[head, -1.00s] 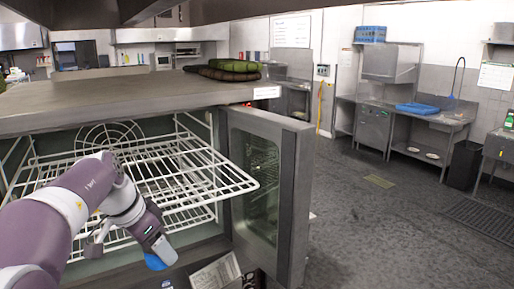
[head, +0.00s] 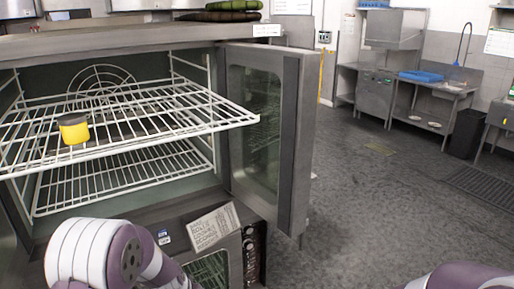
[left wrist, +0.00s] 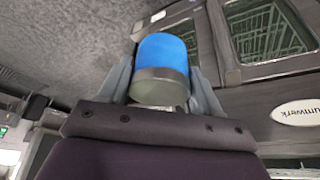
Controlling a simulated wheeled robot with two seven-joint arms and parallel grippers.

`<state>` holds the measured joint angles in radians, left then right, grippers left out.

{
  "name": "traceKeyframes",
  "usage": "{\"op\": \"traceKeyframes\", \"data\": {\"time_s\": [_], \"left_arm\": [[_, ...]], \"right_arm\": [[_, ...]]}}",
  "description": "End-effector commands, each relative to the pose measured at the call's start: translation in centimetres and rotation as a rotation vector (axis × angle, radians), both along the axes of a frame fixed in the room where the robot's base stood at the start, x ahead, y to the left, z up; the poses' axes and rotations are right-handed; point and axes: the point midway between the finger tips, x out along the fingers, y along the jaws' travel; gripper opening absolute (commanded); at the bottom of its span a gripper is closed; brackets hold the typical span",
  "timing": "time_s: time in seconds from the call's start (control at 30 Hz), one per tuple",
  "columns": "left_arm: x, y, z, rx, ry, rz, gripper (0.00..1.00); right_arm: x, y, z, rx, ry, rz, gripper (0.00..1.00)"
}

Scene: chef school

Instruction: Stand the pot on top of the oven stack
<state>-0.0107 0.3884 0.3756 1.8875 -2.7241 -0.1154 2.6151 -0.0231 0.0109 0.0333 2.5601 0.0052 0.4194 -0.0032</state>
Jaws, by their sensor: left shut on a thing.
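A small round blue pot with a grey metal band (left wrist: 160,52) is between the two fingers of my left gripper (left wrist: 160,85) in the left wrist view. The gripper is shut on it. In the head view my left arm shows at the bottom left, but its gripper and the blue pot are out of frame. The oven stack (head: 130,38) stands at the left with its flat grey top seen at a low angle. My right gripper is not in view.
The upper oven's door (head: 294,140) stands open to the right. A yellow pot with a dark top (head: 74,132) sits on the upper wire rack (head: 150,133). Dark green things (head: 222,14) lie on the oven top's far right. Open floor (head: 385,215) lies to the right.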

Motion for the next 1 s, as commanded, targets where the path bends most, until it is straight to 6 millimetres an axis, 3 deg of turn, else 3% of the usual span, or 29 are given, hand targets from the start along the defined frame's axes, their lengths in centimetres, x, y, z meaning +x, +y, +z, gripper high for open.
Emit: {"op": "traceKeyframes", "data": {"time_s": [0.2,0.5,0.73,1.0], "left_arm": [[-1.5,0.5,-4.0,0.002,-0.005,0.057,0.28],[-3.7,1.2,-8.3,0.002,-0.007,0.118,0.28],[-4.4,1.5,-9.1,0.033,-0.009,0.058,0.28],[-4.4,1.4,-9.1,0.003,-0.006,0.129,0.28]], "right_arm": [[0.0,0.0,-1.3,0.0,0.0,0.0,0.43],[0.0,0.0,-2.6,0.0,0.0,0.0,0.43],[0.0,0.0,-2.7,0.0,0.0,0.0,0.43],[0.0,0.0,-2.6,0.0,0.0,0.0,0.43]]}}
